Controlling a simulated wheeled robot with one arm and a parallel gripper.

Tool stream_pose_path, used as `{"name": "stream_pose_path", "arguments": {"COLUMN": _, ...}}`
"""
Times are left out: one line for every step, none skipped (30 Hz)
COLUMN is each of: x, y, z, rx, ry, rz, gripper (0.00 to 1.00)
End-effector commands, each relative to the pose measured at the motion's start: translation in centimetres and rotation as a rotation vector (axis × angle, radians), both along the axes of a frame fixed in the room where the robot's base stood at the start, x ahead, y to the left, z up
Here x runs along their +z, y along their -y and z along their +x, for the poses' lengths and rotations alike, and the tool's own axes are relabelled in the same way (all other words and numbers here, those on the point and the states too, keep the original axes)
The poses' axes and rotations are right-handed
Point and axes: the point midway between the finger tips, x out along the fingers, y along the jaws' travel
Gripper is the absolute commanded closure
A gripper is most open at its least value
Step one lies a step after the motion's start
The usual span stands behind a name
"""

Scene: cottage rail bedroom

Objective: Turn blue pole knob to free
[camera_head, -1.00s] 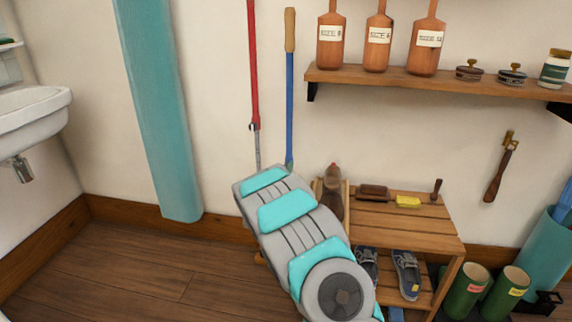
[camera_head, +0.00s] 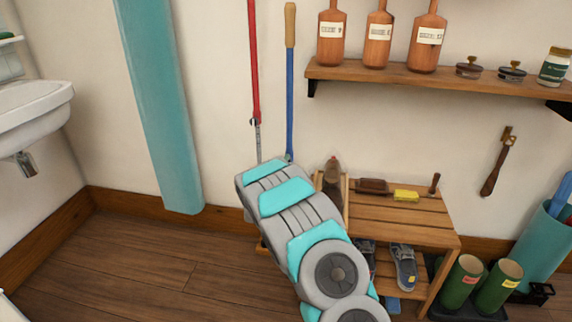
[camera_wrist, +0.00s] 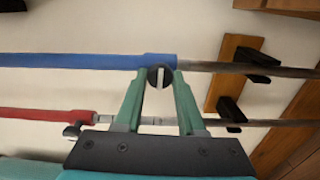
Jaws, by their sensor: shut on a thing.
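The blue pole (camera_head: 290,95) leans upright against the wall with a wooden top end. In the wrist view it runs across the picture (camera_wrist: 80,61). Its dark round knob (camera_wrist: 153,78) with a pale stripe sits where the blue sleeve meets the grey metal shaft. The stripe lies crosswise to the pole. My gripper (camera_wrist: 160,77) has its two green fingers on either side of this knob, shut on it. In the head view my arm hides the gripper and the knob.
The red pole (camera_head: 253,60) stands left of the blue one and passes between gripper body and blue pole in the wrist view. A dark bracket (camera_wrist: 257,60) holds the blue pole's shaft. A wooden bench (camera_head: 400,215) stands right of my arm. A bottle shelf (camera_head: 420,78) is above.

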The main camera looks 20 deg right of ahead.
Motion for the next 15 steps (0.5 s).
{"name": "stream_pose_path", "arguments": {"x": 0.04, "y": 0.0, "z": 0.01, "rx": 0.0, "ry": -0.007, "rz": -0.012, "gripper": 1.0}}
{"name": "stream_pose_path", "arguments": {"x": 0.04, "y": 0.01, "z": 0.01, "rx": 0.0, "ry": -0.011, "rz": -0.019, "gripper": 1.0}}
{"name": "stream_pose_path", "arguments": {"x": 0.03, "y": 0.01, "z": 0.01, "rx": 0.0, "ry": -0.017, "rz": -0.027, "gripper": 1.0}}
{"name": "stream_pose_path", "arguments": {"x": 0.03, "y": 0.01, "z": 0.01, "rx": 0.0, "ry": -0.02, "rz": -0.032, "gripper": 1.0}}
{"name": "stream_pose_path", "arguments": {"x": 0.02, "y": 0.01, "z": 0.01, "rx": 0.0, "ry": -0.023, "rz": -0.036, "gripper": 1.0}}
{"name": "stream_pose_path", "arguments": {"x": 0.03, "y": 0.01, "z": 0.01, "rx": 0.0, "ry": -0.026, "rz": -0.04, "gripper": 1.0}}
{"name": "stream_pose_path", "arguments": {"x": 0.01, "y": 0.01, "z": 0.0, "rx": 0.0, "ry": -0.028, "rz": -0.043, "gripper": 1.0}}
{"name": "stream_pose_path", "arguments": {"x": 0.02, "y": 0.01, "z": 0.0, "rx": 0.0, "ry": -0.029, "rz": -0.045, "gripper": 1.0}}
{"name": "stream_pose_path", "arguments": {"x": 0.02, "y": 0.01, "z": 0.0, "rx": 0.0, "ry": -0.031, "rz": -0.047, "gripper": 1.0}}
{"name": "stream_pose_path", "arguments": {"x": 0.0, "y": 0.01, "z": 0.0, "rx": 0.0, "ry": -0.032, "rz": -0.048, "gripper": 1.0}}
{"name": "stream_pose_path", "arguments": {"x": 0.0, "y": 0.01, "z": 0.0, "rx": 0.0, "ry": -0.033, "rz": -0.049, "gripper": 1.0}}
{"name": "stream_pose_path", "arguments": {"x": 0.0, "y": 0.01, "z": 0.0, "rx": 0.0, "ry": -0.033, "rz": -0.049, "gripper": 1.0}}
{"name": "stream_pose_path", "arguments": {"x": 0.0, "y": 0.01, "z": 0.0, "rx": 0.0, "ry": -0.034, "rz": -0.05, "gripper": 1.0}}
{"name": "stream_pose_path", "arguments": {"x": 0.0, "y": 0.01, "z": 0.0, "rx": 0.0, "ry": -0.034, "rz": -0.05, "gripper": 1.0}}
{"name": "stream_pose_path", "arguments": {"x": 0.0, "y": 0.02, "z": 0.0, "rx": 0.0, "ry": -0.033, "rz": -0.049, "gripper": 1.0}}
